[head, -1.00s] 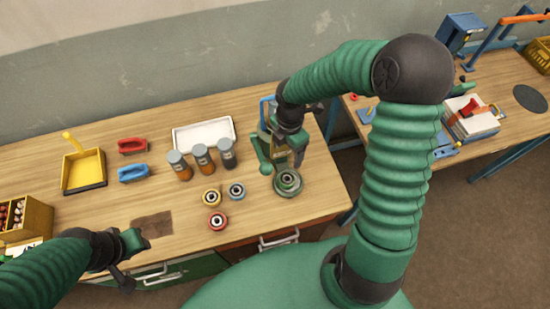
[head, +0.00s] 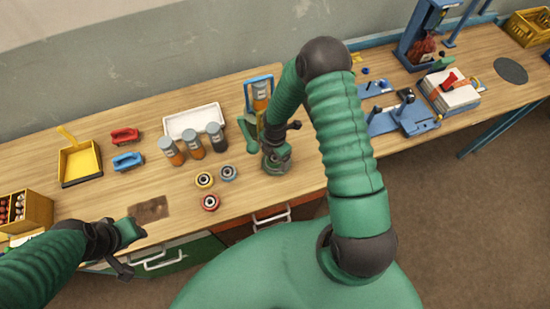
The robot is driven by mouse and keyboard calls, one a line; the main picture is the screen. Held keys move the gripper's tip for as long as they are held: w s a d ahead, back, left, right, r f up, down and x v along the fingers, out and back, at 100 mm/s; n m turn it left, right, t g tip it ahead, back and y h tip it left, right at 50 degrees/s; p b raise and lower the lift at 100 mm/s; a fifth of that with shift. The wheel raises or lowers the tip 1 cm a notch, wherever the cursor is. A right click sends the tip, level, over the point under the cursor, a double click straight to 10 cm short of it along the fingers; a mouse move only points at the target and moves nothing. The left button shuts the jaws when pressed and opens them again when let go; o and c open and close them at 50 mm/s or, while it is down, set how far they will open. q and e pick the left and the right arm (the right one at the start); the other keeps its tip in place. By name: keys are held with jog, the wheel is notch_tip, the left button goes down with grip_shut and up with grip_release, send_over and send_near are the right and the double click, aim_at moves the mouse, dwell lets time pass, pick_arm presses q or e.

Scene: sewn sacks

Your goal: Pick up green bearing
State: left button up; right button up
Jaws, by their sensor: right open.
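The green bearing (head: 278,168) is on the wooden bench, right of the other bearings, and is partly covered by my right gripper (head: 274,152). The right gripper is open and points down directly over the bearing. I cannot tell whether its fingers touch it.
Three capped bottles (head: 194,144) stand before a white tray (head: 196,122). A blue-framed stand (head: 259,90) is behind the right gripper. Red (head: 125,135) and blue (head: 128,161) handled blocks and a yellow dustpan (head: 80,162) are left. Blue fixtures (head: 410,118) are right.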

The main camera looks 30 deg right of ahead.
jog(key=shift+w+f, duration=0.15)
jog(key=shift+w, duration=0.05)
jog(key=shift+c, duration=0.2)
jog(key=shift+w, duration=0.15)
jog(key=c, duration=0.5)
jog(key=shift+s, duration=0.2)
jog(key=c, duration=1)
jog(key=shift+w, duration=0.1)
grip_shut()
